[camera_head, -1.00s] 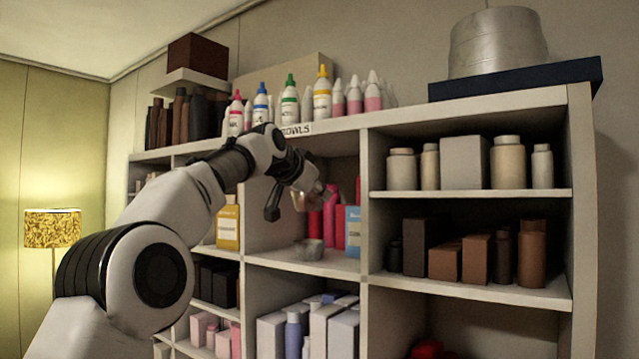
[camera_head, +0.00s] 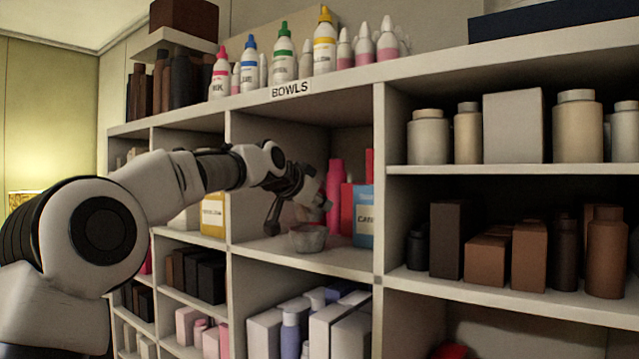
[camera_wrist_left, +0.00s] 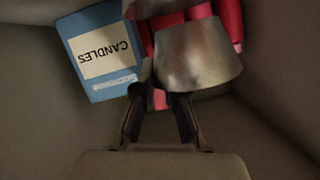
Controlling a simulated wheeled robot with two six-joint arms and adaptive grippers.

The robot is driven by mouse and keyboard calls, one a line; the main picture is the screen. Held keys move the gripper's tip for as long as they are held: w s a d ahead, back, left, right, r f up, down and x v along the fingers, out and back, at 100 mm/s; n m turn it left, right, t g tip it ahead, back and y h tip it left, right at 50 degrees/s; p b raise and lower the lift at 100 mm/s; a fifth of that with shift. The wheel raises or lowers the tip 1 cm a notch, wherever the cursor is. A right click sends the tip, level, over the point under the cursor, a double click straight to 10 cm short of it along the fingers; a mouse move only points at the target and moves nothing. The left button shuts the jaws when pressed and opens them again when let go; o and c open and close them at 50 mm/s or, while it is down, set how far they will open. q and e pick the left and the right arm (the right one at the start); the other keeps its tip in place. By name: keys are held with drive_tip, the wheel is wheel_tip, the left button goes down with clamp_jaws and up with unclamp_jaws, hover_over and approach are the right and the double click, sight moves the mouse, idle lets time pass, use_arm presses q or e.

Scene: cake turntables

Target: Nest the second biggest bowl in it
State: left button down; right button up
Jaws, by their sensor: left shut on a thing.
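A grey metal bowl (camera_head: 308,239) stands upright on the shelf of the cubby labelled BOWLS. My left gripper (camera_head: 298,210) reaches into this cubby and is shut on a second metal bowl (camera_head: 309,214), close above the standing bowl. The gripper partly hides the held bowl, and whether the two bowls touch cannot be told. In the left wrist view a tilted grey bowl (camera_wrist_left: 198,55) shows just beyond the fingertips (camera_wrist_left: 159,95), with part of another grey shape at the top edge. My right gripper is not in view.
A blue CANDLES box (camera_head: 363,215) and pink and red bottles (camera_head: 335,187) stand right of and behind the bowls. The cubby's side walls and upper board enclose the arm. Bare shelf (camera_head: 262,247) lies left of the standing bowl.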

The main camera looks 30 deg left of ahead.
use_arm(q)
drive_tip(key=shift+w+a+f, duration=0.1)
drive_tip(key=shift+w+f, duration=0.35)
drive_tip(key=shift+f, duration=0.75)
drive_tip(key=shift+s+f, duration=0.1)
drive_tip(key=shift+s, duration=0.25)
drive_tip(key=shift+s+r, duration=0.2)
drive_tip(key=shift+s, duration=0.45)
drive_tip(key=c, duration=1.2)
unclamp_jaws()
drive_tip(key=shift+x, duration=0.8)
drive_tip(key=shift+s+r, duration=0.15)
drive_tip(key=shift+s, duration=0.35)
drive_tip(key=shift+w, duration=0.3)
wheel_tip(320, 180, up, 7)
drive_tip(key=shift+s+f, duration=0.15)
drive_tip(key=shift+d, duration=0.2)
drive_tip(key=shift+a, duration=0.1)
